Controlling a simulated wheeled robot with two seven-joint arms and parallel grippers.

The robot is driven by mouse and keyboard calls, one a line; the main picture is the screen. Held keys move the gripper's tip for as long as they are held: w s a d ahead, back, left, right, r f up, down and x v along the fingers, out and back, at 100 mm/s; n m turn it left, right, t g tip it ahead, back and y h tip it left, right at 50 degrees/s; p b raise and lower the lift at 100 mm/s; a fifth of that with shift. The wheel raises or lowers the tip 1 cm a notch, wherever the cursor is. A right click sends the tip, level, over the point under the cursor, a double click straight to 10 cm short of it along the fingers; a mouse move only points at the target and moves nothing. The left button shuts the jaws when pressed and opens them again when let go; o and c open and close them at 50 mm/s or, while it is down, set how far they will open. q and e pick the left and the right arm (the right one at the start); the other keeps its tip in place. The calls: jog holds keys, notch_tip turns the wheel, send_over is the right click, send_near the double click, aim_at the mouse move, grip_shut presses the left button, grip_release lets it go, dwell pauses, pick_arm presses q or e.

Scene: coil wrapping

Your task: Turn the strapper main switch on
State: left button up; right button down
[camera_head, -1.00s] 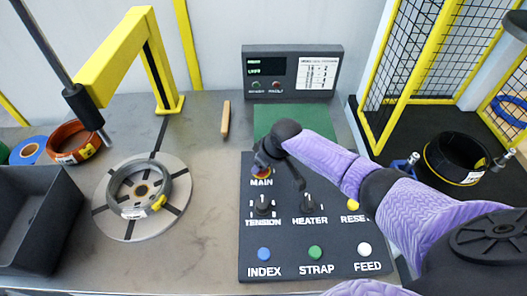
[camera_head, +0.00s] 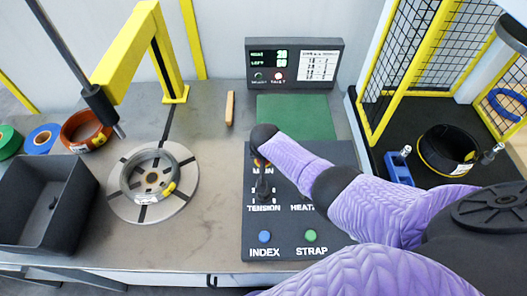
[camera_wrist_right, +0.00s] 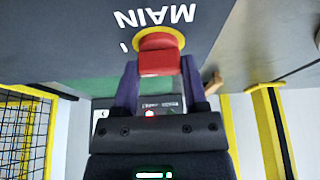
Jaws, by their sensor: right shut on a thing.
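The main switch (camera_wrist_right: 158,58) is a red knob on a yellow ring, beside the "MAIN" label on the dark control panel (camera_head: 283,238). In the head view the knob is mostly hidden by my right gripper (camera_head: 262,157). In the right wrist view my right gripper (camera_wrist_right: 159,72) has its two fingers closed on the sides of the red knob. The display box (camera_head: 294,64) behind the panel shows lit green digits and a bright red lamp. My left gripper is not in view.
The panel also has a tension knob (camera_head: 263,190), a blue index button (camera_head: 264,236) and a green strap button (camera_head: 310,235). A coil (camera_head: 150,172) lies on the round turntable (camera_head: 125,206) at left. A grey bin (camera_head: 60,228) and a yellow mesh cage (camera_head: 408,65) flank the table.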

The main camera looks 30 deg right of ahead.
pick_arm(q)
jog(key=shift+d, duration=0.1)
pick_arm(e)
jog(key=shift+m, duration=0.3)
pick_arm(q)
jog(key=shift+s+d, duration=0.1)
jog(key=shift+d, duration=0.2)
pick_arm(e)
jog(key=shift+c, duration=0.6)
grip_release()
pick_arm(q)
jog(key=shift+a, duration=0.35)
pick_arm(e)
jog(key=shift+r, duration=0.2)
pick_arm(q)
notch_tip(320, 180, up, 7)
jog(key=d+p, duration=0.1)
jog(key=p, duration=0.6)
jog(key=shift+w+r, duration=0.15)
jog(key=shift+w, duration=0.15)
pick_arm(e)
jog(key=v, duration=0.9)
jog(key=shift+s+a+r, duration=0.15)
jog(key=shift+a+r, duration=0.05)
jog(key=shift+r, duration=0.05)
